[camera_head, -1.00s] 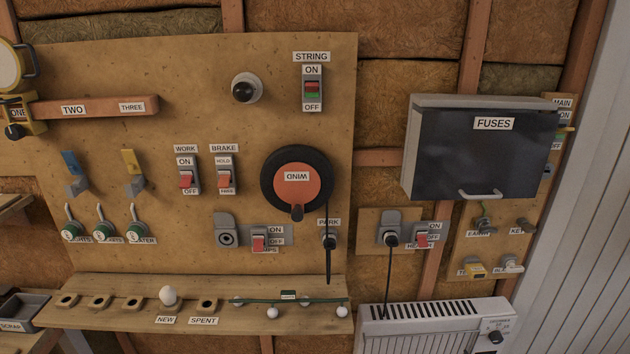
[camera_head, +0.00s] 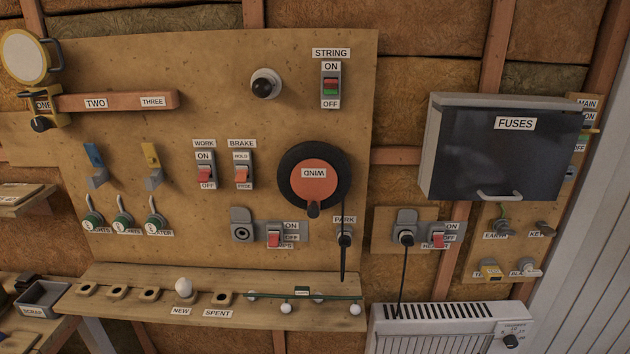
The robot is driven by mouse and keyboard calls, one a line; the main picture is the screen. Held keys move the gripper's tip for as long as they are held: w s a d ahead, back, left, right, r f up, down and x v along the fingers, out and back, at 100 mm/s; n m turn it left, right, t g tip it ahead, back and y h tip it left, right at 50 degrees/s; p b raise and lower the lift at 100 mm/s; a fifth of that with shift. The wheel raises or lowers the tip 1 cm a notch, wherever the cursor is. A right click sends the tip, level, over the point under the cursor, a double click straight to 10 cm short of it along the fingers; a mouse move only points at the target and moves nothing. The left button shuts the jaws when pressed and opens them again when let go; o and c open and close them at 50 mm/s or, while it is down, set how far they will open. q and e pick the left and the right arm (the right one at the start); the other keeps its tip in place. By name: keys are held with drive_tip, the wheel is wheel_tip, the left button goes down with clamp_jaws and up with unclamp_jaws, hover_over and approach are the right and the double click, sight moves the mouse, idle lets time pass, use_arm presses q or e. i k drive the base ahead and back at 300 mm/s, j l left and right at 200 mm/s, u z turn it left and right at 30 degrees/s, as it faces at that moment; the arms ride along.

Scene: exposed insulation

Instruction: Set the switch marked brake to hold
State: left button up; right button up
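The switch marked BRAKE (camera_head: 242,170) is on the plywood board, a little left of the round WIND reel. It is a grey plate with a HOLD label at its top, another label at its bottom and a red rocker between. The red part shows low on the plate, next to the bottom label, which seems to read FREE but is small. The similar WORK switch (camera_head: 205,170) is just to its left, labelled ON above and OFF below. Neither of my grippers shows in the head view.
The WIND reel (camera_head: 313,180) with its knob stands out right of the switch. Below are a socket (camera_head: 241,225), a red rocker switch (camera_head: 274,238) and a ledge (camera_head: 140,308) with a white bulb. The fuse box (camera_head: 500,150) juts out at right. The board just around BRAKE is clear.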

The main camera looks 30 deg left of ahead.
sight(242, 171)
drive_tip(key=u, duration=0.4)
drive_tip(key=k+j+u, duration=0.1)
drive_tip(key=u, duration=0.65)
drive_tip(key=j+u, duration=0.15)
drive_tip(key=u, duration=0.25)
drive_tip(key=k, duration=0.05)
